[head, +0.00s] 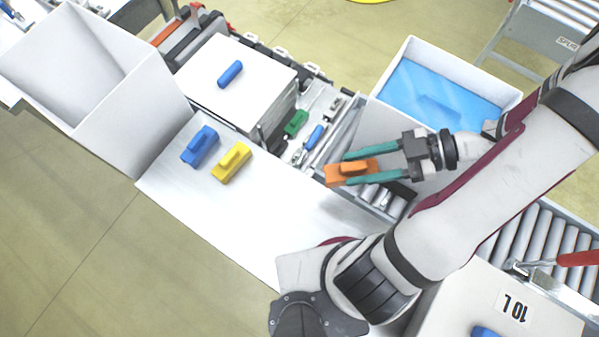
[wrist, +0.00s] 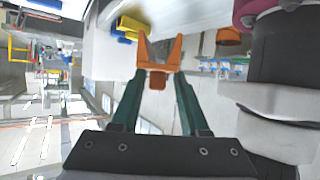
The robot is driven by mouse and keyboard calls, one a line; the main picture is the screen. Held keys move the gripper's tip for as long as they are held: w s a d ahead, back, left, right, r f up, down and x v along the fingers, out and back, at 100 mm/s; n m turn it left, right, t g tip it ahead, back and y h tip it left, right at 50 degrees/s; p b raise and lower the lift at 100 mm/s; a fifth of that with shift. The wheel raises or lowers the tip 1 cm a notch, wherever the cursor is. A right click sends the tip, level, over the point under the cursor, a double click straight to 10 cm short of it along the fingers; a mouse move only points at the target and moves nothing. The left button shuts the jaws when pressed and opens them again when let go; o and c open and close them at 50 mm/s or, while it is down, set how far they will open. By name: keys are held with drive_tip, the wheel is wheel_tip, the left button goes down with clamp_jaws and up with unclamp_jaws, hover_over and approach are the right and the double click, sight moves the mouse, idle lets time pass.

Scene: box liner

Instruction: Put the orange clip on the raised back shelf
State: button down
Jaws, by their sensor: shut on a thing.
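My gripper (head: 362,165) has green fingers shut on the orange clip (head: 338,174). It holds the clip over the area right of the middle, near the metal tray of parts. In the wrist view the orange clip (wrist: 160,55) sits between the fingertips of my gripper (wrist: 160,78).
A blue clip (head: 200,146) and a yellow clip (head: 231,163) stand on the white lower table (head: 270,215). A large open white box (head: 130,125) is at the left. A white bin with a blue lining (head: 388,118) is behind my gripper. The table's front middle is clear.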

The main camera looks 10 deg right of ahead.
sight(347, 175)
drive_tip(key=shift+n+g, duration=0.3)
drive_tip(key=x, duration=1.4)
drive_tip(key=shift+w+d+f, duration=0.2)
drive_tip(key=shift+w+f, duration=0.1)
drive_tip(key=shift+f, duration=0.05)
drive_tip(key=shift+w+a+f, duration=0.1)
drive_tip(key=shift+f, duration=2.05)
drive_tip(key=shift+f, duration=0.1)
drive_tip(key=shift+c, duration=2)
unclamp_jaws()
drive_tip(key=v, duration=1.2)
